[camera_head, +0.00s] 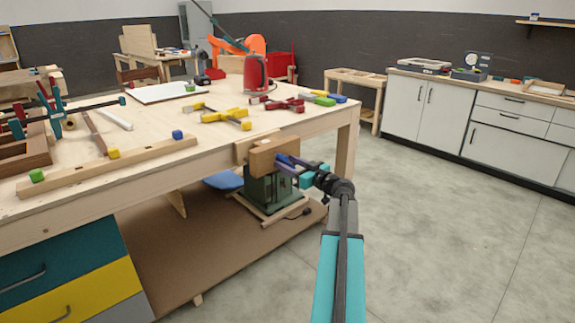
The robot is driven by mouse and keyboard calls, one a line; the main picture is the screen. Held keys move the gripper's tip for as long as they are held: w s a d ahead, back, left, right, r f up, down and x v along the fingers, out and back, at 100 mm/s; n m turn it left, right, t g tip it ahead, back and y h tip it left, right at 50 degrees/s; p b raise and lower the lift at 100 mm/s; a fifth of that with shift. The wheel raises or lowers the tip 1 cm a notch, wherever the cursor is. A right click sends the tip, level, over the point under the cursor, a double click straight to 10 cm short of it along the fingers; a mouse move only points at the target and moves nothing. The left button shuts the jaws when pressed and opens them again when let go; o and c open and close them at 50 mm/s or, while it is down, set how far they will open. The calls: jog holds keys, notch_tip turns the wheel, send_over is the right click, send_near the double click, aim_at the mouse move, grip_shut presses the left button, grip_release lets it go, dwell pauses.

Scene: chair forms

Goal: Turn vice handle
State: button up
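The vice has a brown wooden jaw block (272,156) on the front edge of the wooden workbench (70,195), near its right corner. My gripper (289,168) has blue-purple fingers and reaches in from the lower right. In the picture the fingertips meet the right face of the jaw block. I cannot make out the vice handle; it seems to be hidden behind or between the fingers. The fingers are too small to tell whether they are open, shut or touching the handle.
A green machine (264,192) stands under the bench, behind my gripper. Yellow clamps (224,116), red clamps (283,104) and a red tool (256,73) lie or stand on the benchtop. White cabinets (425,108) line the right wall. The grey floor at right is clear.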

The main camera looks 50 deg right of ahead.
jog(key=c, duration=0.9)
jog(key=shift+a, duration=0.3)
jog(key=shift+d+f, duration=0.1)
jog(key=shift+d, duration=0.1)
jog(key=shift+m+b, duration=0.3)
